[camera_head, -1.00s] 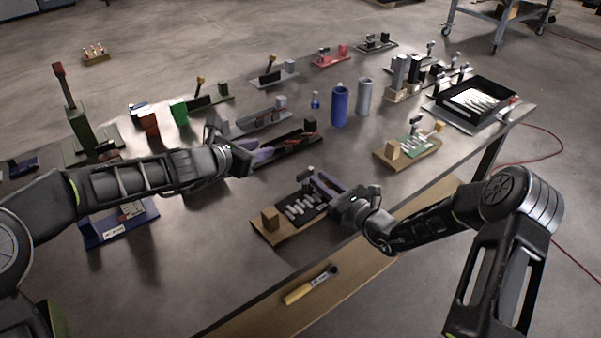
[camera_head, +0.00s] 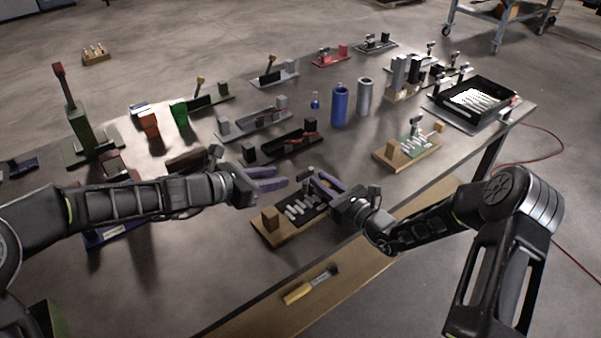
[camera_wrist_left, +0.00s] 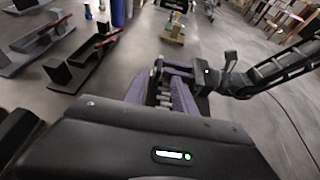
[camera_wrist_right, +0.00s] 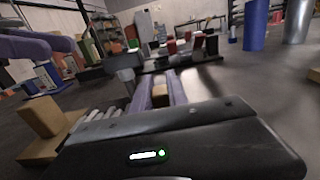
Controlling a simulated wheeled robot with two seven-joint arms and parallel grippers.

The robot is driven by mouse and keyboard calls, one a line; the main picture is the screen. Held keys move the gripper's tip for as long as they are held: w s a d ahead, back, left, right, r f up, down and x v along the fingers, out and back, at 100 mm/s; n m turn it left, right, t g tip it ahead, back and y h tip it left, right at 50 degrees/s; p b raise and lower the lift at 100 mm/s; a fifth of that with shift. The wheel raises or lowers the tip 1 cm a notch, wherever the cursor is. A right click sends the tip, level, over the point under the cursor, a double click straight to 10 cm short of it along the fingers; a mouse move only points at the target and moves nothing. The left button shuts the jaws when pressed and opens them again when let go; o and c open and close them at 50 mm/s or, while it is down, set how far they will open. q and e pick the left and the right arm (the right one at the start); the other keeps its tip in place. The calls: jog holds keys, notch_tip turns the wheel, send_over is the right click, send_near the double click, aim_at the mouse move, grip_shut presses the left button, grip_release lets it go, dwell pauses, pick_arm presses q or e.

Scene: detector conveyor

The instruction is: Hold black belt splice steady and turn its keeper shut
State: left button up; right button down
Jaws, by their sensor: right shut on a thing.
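The black belt splice (camera_head: 294,211) lies on a wooden base near the table's front edge, with pale pins across its black strip. A tan block (camera_head: 270,219) stands at its left end. A small dark head, apparently the keeper (camera_head: 306,170), rises at its far side. My right gripper (camera_head: 322,184) is shut on the splice's right end; a tan piece (camera_wrist_right: 160,90) shows between its fingers in the right wrist view. My left gripper (camera_head: 287,178) is open and empty, its two fingers apart, just left of the keeper. The fingers partly hide the splice.
A similar green splice (camera_head: 408,147) lies to the right. Black (camera_head: 292,145) and grey (camera_head: 250,123) fixtures stand behind, near a blue cylinder (camera_head: 339,108). A yellow-handled tool (camera_head: 305,289) lies at the front edge. A black tray (camera_head: 480,98) sits far right.

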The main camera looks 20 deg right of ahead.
aim_at(302, 173)
pick_arm(q)
jog(key=x, duration=0.9)
jog(key=shift+d+f, duration=0.1)
jog(key=shift+f, duration=0.05)
jog(key=shift+c, duration=0.3)
grip_shut()
